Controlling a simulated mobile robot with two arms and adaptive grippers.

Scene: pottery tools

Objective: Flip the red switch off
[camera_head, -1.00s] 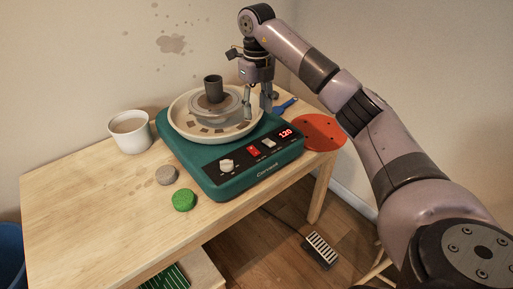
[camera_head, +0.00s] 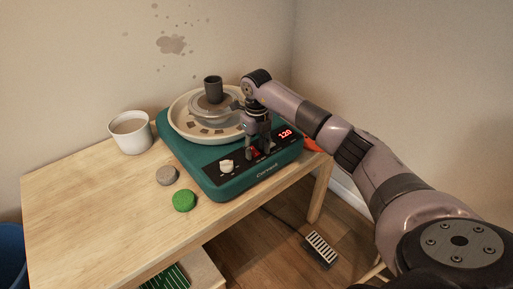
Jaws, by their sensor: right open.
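The teal pottery wheel (camera_head: 234,187) stands on the wooden table, with a black control panel along its front. The red switch (camera_head: 256,152) is on that panel, partly covered by my right gripper (camera_head: 259,154). My right gripper points down over the panel, open, with its fingertips at or just above the red switch. I cannot tell whether it touches the switch. The display (camera_head: 285,134) reads 120 in red. A white knob (camera_head: 226,166) is left of the switch. My left gripper is not in view.
A dark clay cup (camera_head: 213,88) stands on the wheel head inside the cream splash pan (camera_head: 180,122). A white bucket (camera_head: 130,132), a grey disc (camera_head: 166,175) and a green sponge (camera_head: 184,200) are at left. An orange disc (camera_head: 312,146) is mostly hidden. The table's front left is clear.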

